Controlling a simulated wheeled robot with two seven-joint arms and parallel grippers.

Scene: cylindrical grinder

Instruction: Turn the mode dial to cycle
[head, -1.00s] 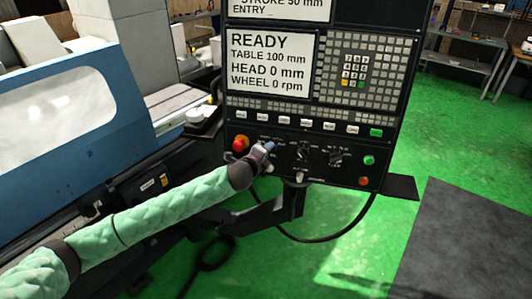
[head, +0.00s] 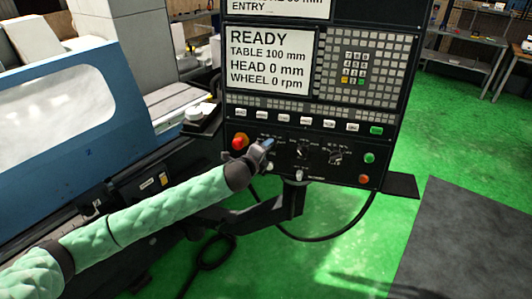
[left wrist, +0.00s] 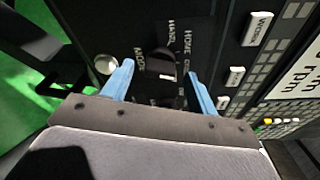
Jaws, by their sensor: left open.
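The mode dial (left wrist: 160,62) is a dark round knob on the black control panel. In the left wrist view it sits between the two blue fingers of my left gripper (left wrist: 161,72). A white mark shows on its near side, and printed labels including HOME, HAND and MODE surround it. The fingers are open, one on each side of the dial, with gaps visible; I see no clear contact. In the head view my left gripper (head: 267,147) is at the lower left of the panel and covers the dial. My right gripper is not in view.
A red emergency button (head: 239,141) is just left of my gripper. Two other dials (head: 303,148) (head: 335,155) are to its right, with green (head: 369,158) and red (head: 364,179) buttons beyond. The screen (head: 268,62) reads READY. A pale knob (left wrist: 106,65) is beside the left finger.

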